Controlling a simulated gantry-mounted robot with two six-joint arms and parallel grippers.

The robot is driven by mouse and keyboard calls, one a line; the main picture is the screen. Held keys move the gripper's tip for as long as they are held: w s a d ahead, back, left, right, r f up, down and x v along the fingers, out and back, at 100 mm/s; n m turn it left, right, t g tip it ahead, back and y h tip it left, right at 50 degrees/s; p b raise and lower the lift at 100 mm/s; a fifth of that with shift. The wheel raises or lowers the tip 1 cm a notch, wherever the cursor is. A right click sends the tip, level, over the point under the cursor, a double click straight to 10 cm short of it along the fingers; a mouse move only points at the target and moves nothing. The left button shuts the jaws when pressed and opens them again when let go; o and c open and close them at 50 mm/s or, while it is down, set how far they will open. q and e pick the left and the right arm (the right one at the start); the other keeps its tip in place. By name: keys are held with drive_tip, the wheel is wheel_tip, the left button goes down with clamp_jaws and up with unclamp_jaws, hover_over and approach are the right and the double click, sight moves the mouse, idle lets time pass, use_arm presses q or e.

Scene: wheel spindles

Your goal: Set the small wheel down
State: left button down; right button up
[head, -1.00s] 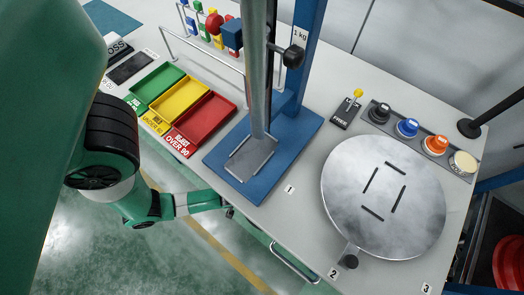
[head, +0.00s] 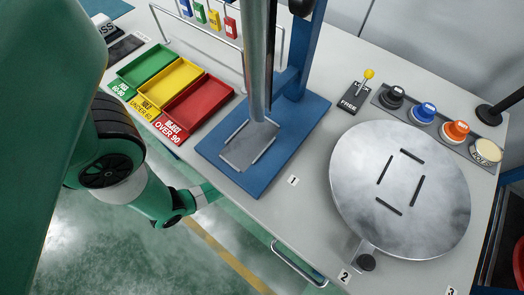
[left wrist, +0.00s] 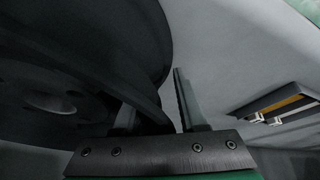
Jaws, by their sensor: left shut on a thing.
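The small wheel (left wrist: 95,50) is a large dark round shape filling the left of the left wrist view, close to the camera, with a paler hub area low on its face. My left gripper (left wrist: 155,105) is shut on its rim, which passes between the two fingers. Part of the wheel runs out of the frame. My right gripper is in neither view.
A blue base (head: 222,178) with a post stands mid-table. Green (head: 144,62), yellow (head: 165,85) and red (head: 197,105) trays lie left of it. A round metal plate (head: 400,190) is at right, below several coloured buttons (head: 424,112). Bare tabletop (head: 305,160) lies between base and plate.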

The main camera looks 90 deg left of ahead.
use_arm(q)
drive_tip(key=shift+w+r, duration=0.15)
drive_tip(key=shift+w, duration=0.05)
drive_tip(key=shift+a, duration=0.1)
drive_tip(key=shift+c, duration=2.3)
unclamp_jaws()
drive_tip(key=shift+s+f, duration=0.15)
drive_tip(key=shift+f, duration=0.05)
drive_tip(key=shift+r, duration=0.3)
drive_tip(key=p+v, duration=0.7)
drive_tip(key=v, duration=0.4)
drive_tip(key=shift+r, duration=0.15)
drive_tip(key=shift+s+d+r, duration=0.1)
drive_tip(key=shift+d+r, duration=0.1)
drive_tip(key=shift+d, duration=0.05)
